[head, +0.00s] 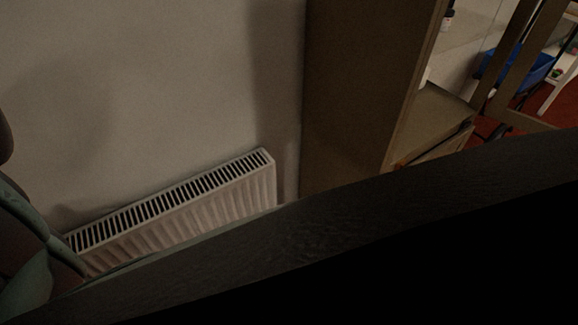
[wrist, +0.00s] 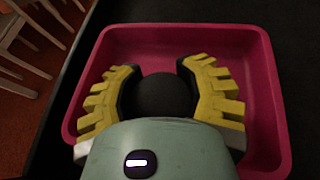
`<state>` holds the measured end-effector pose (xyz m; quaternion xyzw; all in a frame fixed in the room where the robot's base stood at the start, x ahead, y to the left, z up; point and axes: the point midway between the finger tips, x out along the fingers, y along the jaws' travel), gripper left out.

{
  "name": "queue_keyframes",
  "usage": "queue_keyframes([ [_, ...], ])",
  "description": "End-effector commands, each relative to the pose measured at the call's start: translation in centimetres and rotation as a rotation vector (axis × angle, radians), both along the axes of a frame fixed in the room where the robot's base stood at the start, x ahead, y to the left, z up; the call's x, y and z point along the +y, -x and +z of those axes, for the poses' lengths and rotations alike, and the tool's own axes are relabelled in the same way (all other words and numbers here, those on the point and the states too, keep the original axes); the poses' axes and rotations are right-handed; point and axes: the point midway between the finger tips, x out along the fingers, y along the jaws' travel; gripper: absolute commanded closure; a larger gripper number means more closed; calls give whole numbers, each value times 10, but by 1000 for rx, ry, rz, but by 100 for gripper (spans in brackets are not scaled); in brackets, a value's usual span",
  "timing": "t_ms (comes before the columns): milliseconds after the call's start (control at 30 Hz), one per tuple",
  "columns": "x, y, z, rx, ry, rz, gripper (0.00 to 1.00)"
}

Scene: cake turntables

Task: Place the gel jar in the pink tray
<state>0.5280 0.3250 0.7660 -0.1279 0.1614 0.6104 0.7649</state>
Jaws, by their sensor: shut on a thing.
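The pink tray (wrist: 272,95) fills most of the wrist view, on a dark surface. My gripper (wrist: 157,68) is over the tray, its yellow ribbed fingers on either side of a dark, round-topped thing, which I take to be the gel jar (wrist: 163,95). The gripper is shut on it. The jar's lower part is hidden, and I cannot tell whether it touches the tray floor. No other thing shows inside the tray. The head view shows neither the jar nor the tray.
A dark tabletop (wrist: 295,50) surrounds the tray, with its edge to the left. Wooden chairs (wrist: 40,30) stand beyond that edge on a red floor. In the head view, a white radiator (head: 180,205) is on the wall, a brown cabinet (head: 355,90) beside it, and a blue bin (head: 535,72) farther right.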

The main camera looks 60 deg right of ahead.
Motion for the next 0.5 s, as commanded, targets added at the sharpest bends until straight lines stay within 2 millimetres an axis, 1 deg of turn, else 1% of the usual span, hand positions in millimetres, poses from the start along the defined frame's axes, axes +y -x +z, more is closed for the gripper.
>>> queue_keyframes([
  [167, 1, 0, 2, -2, -2, 2, 97],
  [300, 0, 0, -2, 0, -1, 0, 97],
  [333, 0, 0, -3, -1, -1, 0, 57],
  [500, 0, -1, -2, -1, 0, -1, 39],
])
